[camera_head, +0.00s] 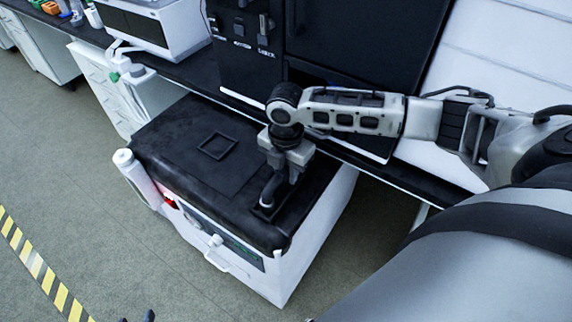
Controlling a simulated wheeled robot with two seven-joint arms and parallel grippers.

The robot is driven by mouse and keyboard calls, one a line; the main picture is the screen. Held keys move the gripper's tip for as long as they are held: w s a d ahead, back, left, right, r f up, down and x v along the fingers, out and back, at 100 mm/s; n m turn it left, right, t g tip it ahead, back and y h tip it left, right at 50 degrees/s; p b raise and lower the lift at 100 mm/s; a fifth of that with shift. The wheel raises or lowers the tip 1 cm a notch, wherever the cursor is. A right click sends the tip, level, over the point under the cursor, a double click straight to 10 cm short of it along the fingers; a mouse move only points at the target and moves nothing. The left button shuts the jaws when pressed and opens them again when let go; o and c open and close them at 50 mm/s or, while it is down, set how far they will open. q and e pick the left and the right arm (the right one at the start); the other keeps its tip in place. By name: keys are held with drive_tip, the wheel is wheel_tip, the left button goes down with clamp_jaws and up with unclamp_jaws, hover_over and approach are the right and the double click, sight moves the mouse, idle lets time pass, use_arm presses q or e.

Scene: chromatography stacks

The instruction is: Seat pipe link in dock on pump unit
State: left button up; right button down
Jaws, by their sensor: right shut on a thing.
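The pump unit (178,138) is a white box with a black top, standing on the floor in the middle of the view. My right gripper (276,178) points down over the right front part of that top. It is shut on the pipe link (268,191), a dark bent piece. My left gripper does not show clearly.
A square outline (217,146) marks the unit's top left of my gripper. A white cylinder (138,178) stands at the unit's left front corner. A dark bench (180,72) with equipment runs behind. The floor at left is clear, with yellow-black tape (36,266).

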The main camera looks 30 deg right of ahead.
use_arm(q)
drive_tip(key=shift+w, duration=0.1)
use_arm(e)
drive_tip(key=shift+f, duration=0.35)
idle(0.3)
drive_tip(key=c, duration=1.1)
unclamp_jaws()
use_arm(q)
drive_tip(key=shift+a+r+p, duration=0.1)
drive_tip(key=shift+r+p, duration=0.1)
drive_tip(key=shift+p, duration=0.5)
use_arm(e)
wheel_tip(320, 180, up, 16)
drive_tip(key=shift+f, duration=0.1)
